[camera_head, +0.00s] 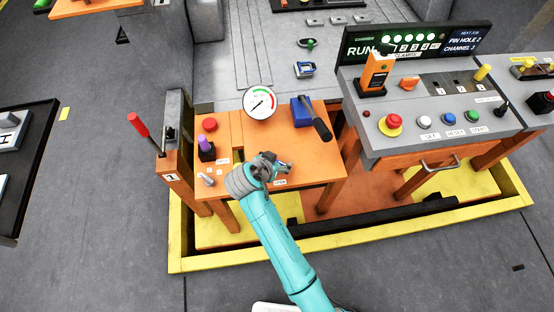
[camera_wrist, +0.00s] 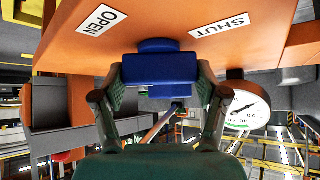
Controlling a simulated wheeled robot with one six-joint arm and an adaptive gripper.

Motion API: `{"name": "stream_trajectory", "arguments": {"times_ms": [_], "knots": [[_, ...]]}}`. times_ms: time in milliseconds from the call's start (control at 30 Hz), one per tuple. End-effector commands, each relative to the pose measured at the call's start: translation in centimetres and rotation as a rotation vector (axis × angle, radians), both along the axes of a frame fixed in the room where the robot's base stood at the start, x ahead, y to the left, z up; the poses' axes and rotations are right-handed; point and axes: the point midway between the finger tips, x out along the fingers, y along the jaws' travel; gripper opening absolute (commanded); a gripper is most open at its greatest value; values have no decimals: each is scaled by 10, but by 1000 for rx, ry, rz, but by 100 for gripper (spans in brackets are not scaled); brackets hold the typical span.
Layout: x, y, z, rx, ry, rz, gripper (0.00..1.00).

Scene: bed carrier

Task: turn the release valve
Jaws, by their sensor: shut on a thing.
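The release valve shows in the wrist view as a blue block handle (camera_wrist: 160,68) on a round blue hub, on the orange panel (camera_wrist: 245,52). An OPEN label (camera_wrist: 98,20) lies to its left and a SHUT label (camera_wrist: 219,25) to its right. The handle lies crosswise between them. My gripper (camera_wrist: 160,74) is shut on the handle, one finger at each end. In the head view my gripper (camera_head: 281,167) is over the front of the orange table (camera_head: 322,164) and largely hides the valve.
A round pressure gauge (camera_head: 259,102) stands behind my gripper. A blue block with a black lever (camera_head: 312,117) is to the right, a purple-topped knob (camera_head: 205,146) and red button (camera_head: 209,125) to the left. A grey control console (camera_head: 440,118) stands further right. A yellow frame (camera_head: 350,246) edges the floor.

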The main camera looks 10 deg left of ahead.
Motion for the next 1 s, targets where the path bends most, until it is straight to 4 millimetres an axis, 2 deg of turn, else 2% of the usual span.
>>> {"name": "stream_trajectory", "arguments": {"times_ms": [600,1000], "knots": [[0,-2,-1,2,0,489,38],[-1,-1,-1,1,3,666,38]]}}
